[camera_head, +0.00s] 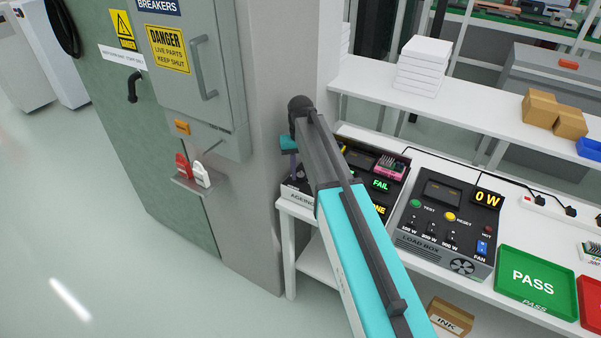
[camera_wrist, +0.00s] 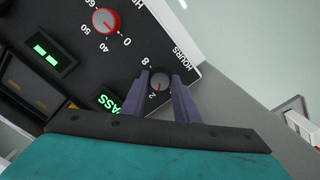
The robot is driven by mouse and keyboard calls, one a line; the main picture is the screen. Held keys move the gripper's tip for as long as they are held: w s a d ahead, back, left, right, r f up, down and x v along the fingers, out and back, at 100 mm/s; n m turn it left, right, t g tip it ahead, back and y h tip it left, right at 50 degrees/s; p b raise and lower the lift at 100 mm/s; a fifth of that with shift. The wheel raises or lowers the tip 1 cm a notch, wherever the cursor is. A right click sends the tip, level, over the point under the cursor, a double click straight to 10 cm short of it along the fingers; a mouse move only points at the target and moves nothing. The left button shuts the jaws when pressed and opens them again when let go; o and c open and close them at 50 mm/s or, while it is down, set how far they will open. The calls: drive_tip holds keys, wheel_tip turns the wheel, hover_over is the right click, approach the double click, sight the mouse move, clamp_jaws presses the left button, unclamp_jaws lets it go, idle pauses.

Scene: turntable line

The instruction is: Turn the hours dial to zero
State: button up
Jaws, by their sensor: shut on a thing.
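The hours dial (camera_wrist: 159,82) is a small grey knob with a red mark, next to the printed word HOURS on a dark panel. An 8 and a 2 show near it; its exact reading is hard to tell. My gripper (camera_wrist: 162,84) has its two purple fingers shut on the dial, one on each side. In the head view, my gripper (camera_head: 292,168) reaches down over the left end of the ageing box (camera_head: 297,193); my arm hides much of that box and the dial.
A larger red-rimmed dial (camera_wrist: 106,21) sits beside the hours dial, with green lit displays nearby. In the head view, the load box (camera_head: 445,225) stands to the right, then a green PASS tray (camera_head: 537,302). A grey breaker cabinet (camera_head: 205,80) rises on the left.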

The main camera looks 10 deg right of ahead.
sight(300, 175)
drive_tip(key=n, duration=0.5)
drive_tip(key=shift+w, duration=0.1)
drive_tip(key=shift+n+b, duration=0.4)
drive_tip(key=shift+n, duration=2)
drive_tip(key=o, duration=1.1)
drive_tip(key=shift+c, duration=0.2)
drive_tip(key=shift+r, duration=0.15)
wheel_tip(300, 175, up, 14)
drive_tip(key=b, duration=0.3)
drive_tip(key=shift+f, duration=0.2)
